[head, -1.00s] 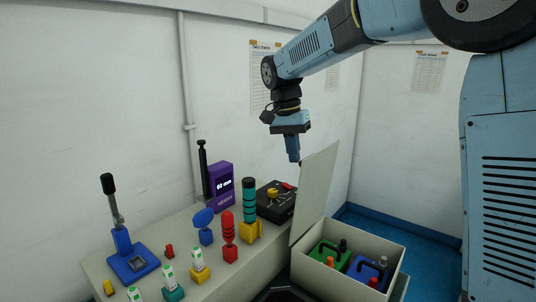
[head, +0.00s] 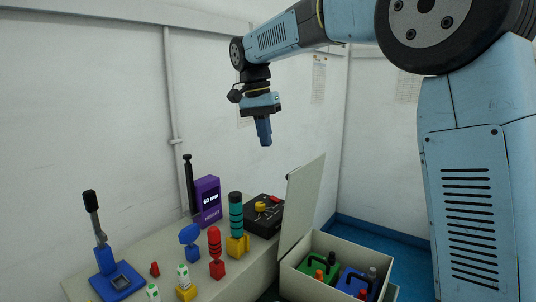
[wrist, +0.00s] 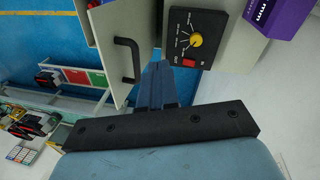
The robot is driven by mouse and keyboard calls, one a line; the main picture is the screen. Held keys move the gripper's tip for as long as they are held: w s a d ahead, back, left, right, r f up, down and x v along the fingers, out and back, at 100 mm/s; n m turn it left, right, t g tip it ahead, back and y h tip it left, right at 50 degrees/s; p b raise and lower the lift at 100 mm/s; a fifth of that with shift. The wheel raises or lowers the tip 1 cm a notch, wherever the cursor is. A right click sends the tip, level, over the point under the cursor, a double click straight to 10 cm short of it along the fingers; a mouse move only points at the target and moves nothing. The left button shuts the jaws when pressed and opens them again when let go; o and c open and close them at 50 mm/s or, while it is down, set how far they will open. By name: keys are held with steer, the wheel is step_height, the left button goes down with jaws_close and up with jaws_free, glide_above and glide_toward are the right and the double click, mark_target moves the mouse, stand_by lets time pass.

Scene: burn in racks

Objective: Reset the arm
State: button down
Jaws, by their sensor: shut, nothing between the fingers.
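My gripper (head: 264,140) hangs in the air, pointing down, above the bench and left of the open lid in the head view. Its blue fingers are together and hold nothing. In the wrist view the shut fingers (wrist: 158,85) point at the area between the black control box and a grey panel with a black handle. My blue arm reaches in from the upper right of the head view.
The bench (head: 150,253) carries a blue lever press (head: 117,280), a purple meter (head: 207,201), a black control box (head: 263,213), and red (head: 215,250) and teal (head: 236,210) stacks. An open-lidded bin (head: 330,245) holds green and blue cases. A wall stands behind.

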steer(key=s+d+r+n+t+y, duration=0.1)
steer(key=s+d, duration=0.5)
steer(key=d, duration=0.4)
steer(key=s+d+r+n+t+y, duration=0.1)
steer(key=s+d, duration=0.4)
steer(key=d, duration=0.4)
steer(key=s+d+f+n+t, duration=0.1)
steer(key=s+d+f+t, duration=0.1)
steer(key=s+d+f, duration=0.3)
steer(key=s+d+f+t, duration=0.1)
steer(key=s+d+f, duration=0.4)
steer(key=s, duration=0.5)
steer(key=shift+d+f+n+t, duration=0.3)
steer(key=shift+f+n+t, duration=0.1)
steer(key=shift+f, duration=0.1)
